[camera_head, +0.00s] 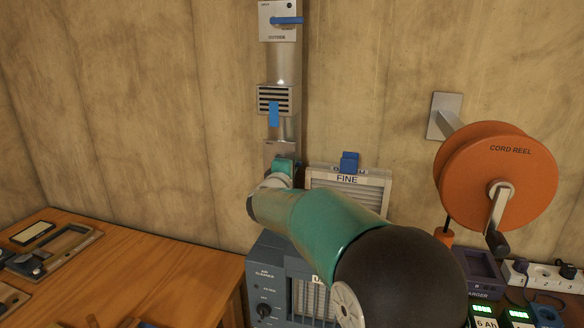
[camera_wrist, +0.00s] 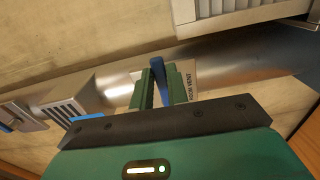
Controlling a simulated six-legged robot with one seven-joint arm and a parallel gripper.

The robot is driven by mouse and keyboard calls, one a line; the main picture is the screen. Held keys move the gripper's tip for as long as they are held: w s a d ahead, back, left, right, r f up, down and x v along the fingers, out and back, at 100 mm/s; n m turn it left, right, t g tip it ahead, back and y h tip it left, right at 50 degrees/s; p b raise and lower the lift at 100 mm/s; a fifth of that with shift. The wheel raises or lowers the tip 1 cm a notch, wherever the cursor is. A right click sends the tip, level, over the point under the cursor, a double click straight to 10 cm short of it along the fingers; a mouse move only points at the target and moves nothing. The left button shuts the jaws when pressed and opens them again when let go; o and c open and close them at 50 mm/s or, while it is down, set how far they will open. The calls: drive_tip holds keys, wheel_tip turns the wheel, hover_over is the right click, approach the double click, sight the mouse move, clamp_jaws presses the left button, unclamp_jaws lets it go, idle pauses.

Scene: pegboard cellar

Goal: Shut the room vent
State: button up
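A metal duct (camera_head: 287,62) runs down the wall. On it sit a top box (camera_head: 279,20) with a blue lever lying sideways, and a slatted grille (camera_head: 275,97) with a blue tab (camera_head: 274,114) hanging down. The grille shows at left in the wrist view (camera_wrist: 68,108). My gripper (camera_wrist: 158,82) is at a lower plate (camera_wrist: 192,82) with small lettering I cannot read surely. A blue lever (camera_wrist: 157,68) stands between its two green fingers, close to both; whether they press on it is unclear. In the head view my arm hides most of this spot.
A filter panel marked FINE (camera_head: 347,180) stands right of the duct, above a grey air cleaner (camera_head: 268,285). An orange cord reel (camera_head: 510,165) juts from the wall at right. A wooden bench (camera_head: 150,270) lies at left.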

drive_tip(key=o, duration=0.4)
drive_tip(key=shift+c, duration=0.2)
drive_tip(key=shift+s, duration=0.1)
drive_tip(key=v, duration=1.3)
drive_tip(key=shift+s, duration=0.3)
drive_tip(key=s+d+f+m+g+h, duration=0.15)
drive_tip(key=s+d+m+g, duration=0.3)
drive_tip(key=s+d, duration=0.45)
drive_tip(key=s+d+f+m+g+h, duration=0.1)
drive_tip(key=s+d+f+m+g, duration=0.1)
drive_tip(key=s+d+m+g, duration=0.45)
drive_tip(key=s+f+m+y, duration=0.1)
drive_tip(key=s+f+y, duration=0.2)
drive_tip(key=s, duration=0.5)
drive_tip(key=s+d+f+m+y, duration=0.1)
drive_tip(key=s+f+y, duration=0.3)
drive_tip(key=s, duration=0.4)
drive_tip(key=shift+s+d+m+g+y, duration=0.3)
drive_tip(key=shift+s+m+y, duration=0.1)
drive_tip(key=shift+m+y, duration=0.2)
